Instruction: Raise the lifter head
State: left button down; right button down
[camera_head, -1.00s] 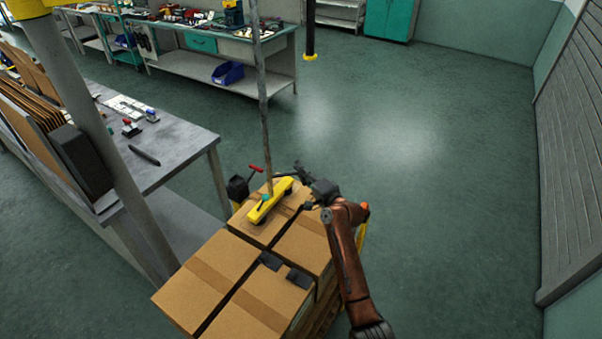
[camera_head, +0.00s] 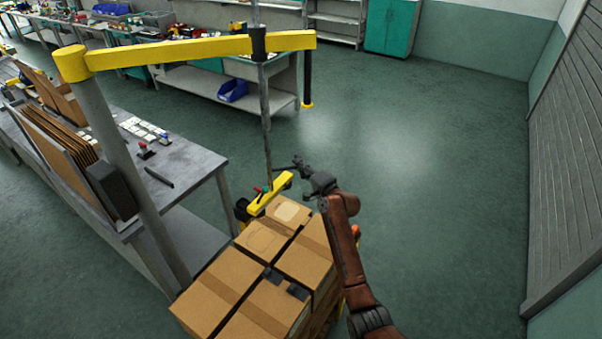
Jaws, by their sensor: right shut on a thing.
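The lifter head (camera_head: 271,193) is a yellow bar with a red lever on its left part. It hangs at the lower end of a grey vertical tube (camera_head: 266,130), over the far end of the stacked cartons, and looks clear of their tops. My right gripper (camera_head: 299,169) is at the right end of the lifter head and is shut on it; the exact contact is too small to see. My left gripper is out of view.
Brown cartons (camera_head: 224,283) stand stacked in front of me. A yellow boom (camera_head: 190,50) on a grey post (camera_head: 128,165) spans the left. A grey workbench (camera_head: 192,160) is at left. The floor at right is clear.

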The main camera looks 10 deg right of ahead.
notch_tip(320, 180, up, 14)
jog(key=p, duration=1)
jog(key=c, duration=1.8)
grip_release()
jog(key=shift+c, duration=0.2)
jog(key=shift+f, duration=0.1)
jog(key=f+v, duration=0.1)
jog(key=v, duration=1.1)
jog(key=shift+r, duration=0.5)
